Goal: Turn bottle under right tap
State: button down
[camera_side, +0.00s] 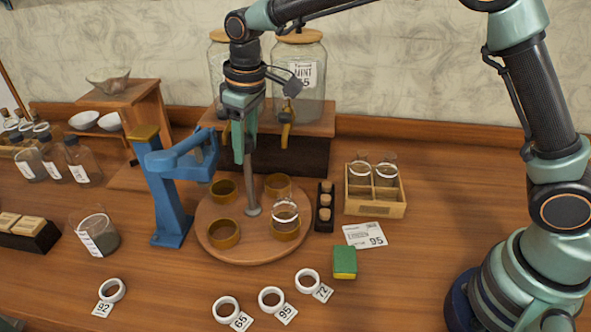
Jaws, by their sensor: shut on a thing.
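A round wooden turntable (208,240) with several amber ring holders stands mid-table. A clear glass bottle (285,214) sits upright in its front right ring. A grey post (252,190) rises from the turntable's middle. My gripper (244,152) points down and is shut on the top of this post. The right tap (286,128) is a brass spout on the glass jar labelled mint (313,95), behind the turntable. The bottle is in front of this tap, not under it. The left jar and its tap are partly hidden by my arm.
A blue stand (168,200) with an overhanging arm is close to my gripper's left. A wooden crate (376,208) with glasses and a dark corked rack (324,207) stand right. A green-yellow sponge (344,262) and white tagged rings (271,298) lie in front.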

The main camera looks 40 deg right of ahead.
jog(key=shift+n, duration=1.4)
jog(key=n, duration=0.4)
jog(key=shift+n, duration=0.3)
jog(key=shift+a+n, duration=0.1)
jog(key=shift+n, duration=0.6)
jog(key=n, duration=0.5)
jog(key=shift+s, duration=0.15)
grip_release()
